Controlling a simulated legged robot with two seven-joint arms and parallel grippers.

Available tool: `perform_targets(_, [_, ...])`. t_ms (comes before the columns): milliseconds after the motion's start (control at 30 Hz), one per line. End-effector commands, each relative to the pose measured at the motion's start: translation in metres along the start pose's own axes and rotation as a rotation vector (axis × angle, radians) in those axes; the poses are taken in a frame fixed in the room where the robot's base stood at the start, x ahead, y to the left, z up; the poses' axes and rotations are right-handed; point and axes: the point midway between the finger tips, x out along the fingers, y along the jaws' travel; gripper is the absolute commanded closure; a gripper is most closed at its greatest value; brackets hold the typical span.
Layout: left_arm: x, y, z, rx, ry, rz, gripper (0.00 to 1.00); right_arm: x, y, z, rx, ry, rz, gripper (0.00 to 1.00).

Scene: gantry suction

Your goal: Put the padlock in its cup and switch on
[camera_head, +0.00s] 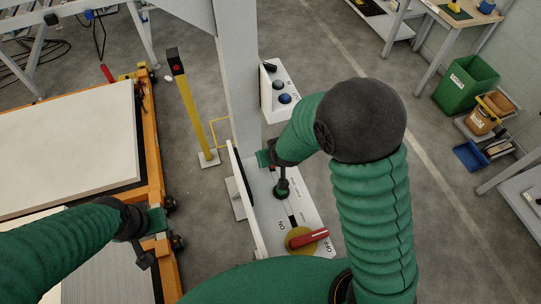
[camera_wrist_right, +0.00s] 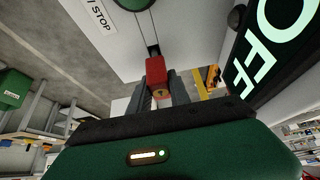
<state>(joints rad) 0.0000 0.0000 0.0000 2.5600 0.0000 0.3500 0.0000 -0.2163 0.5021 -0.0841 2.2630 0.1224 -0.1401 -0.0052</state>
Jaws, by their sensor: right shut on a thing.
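In the right wrist view the red padlock (camera_wrist_right: 156,70) is held between the two dark fingers of my right gripper (camera_wrist_right: 162,92), its shackle pointing up the picture. In the head view my right gripper (camera_head: 263,158) is over the white switch panel (camera_head: 270,211), and the padlock cannot be made out there. A red-handled rotary switch (camera_head: 308,238) on a yellow disc sits on the panel between ON and OFF labels. A lit OFF sign (camera_wrist_right: 268,42) is at the right of the wrist view.
A white button box (camera_head: 282,95) is on the grey post (camera_head: 236,70) behind my right gripper. A yellow post (camera_head: 192,115) stands to its left. An orange-framed conveyor (camera_head: 152,165) carries white sheets at the left. A green bin (camera_head: 465,84) is far right.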

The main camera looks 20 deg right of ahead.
Motion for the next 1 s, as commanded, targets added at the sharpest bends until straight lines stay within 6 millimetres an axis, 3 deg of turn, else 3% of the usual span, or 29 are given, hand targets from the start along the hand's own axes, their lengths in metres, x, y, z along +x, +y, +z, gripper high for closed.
perform_targets(967, [0.020,0.000,0.005,0.000,0.000,0.000,0.55,0.022,0.000,0.012,0.000,0.001,0.000,1.00])
perform_targets(1000, [0.019,0.000,0.004,0.000,0.000,0.000,0.55,0.021,0.000,0.012,0.000,0.002,0.000,0.73])
